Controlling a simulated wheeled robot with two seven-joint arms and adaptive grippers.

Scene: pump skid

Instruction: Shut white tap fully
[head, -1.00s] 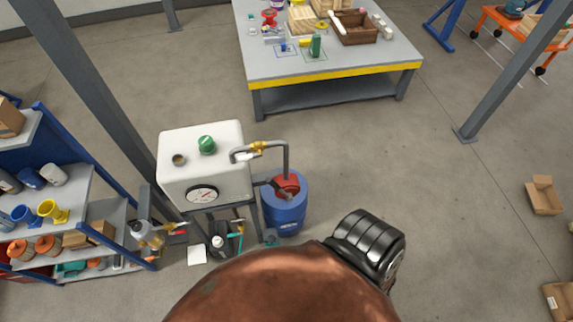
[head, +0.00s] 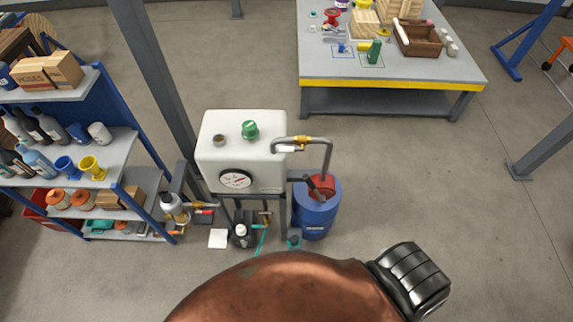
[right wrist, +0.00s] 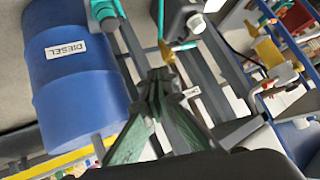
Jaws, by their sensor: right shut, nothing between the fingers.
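In the head view a white tap handle (head: 287,149) sits beside a brass valve (head: 302,141) on the grey pipe at the right of the white tank (head: 238,128). Whether it is open or shut is too small to tell. In the right wrist view my right gripper (right wrist: 160,76) is shut and empty, its fingertips together. A brass fitting (right wrist: 166,52) shows just beyond the tips; contact cannot be told. I cannot surely identify the white tap in that view. My left gripper is not in view.
A blue drum (head: 316,219) stands right of the tank; its DIESEL label shows in the right wrist view (right wrist: 66,49). Loaded shelves (head: 112,147) stand left, beside a grey post (head: 150,75). A workbench (head: 390,70) stands behind. The floor right of the drum is clear.

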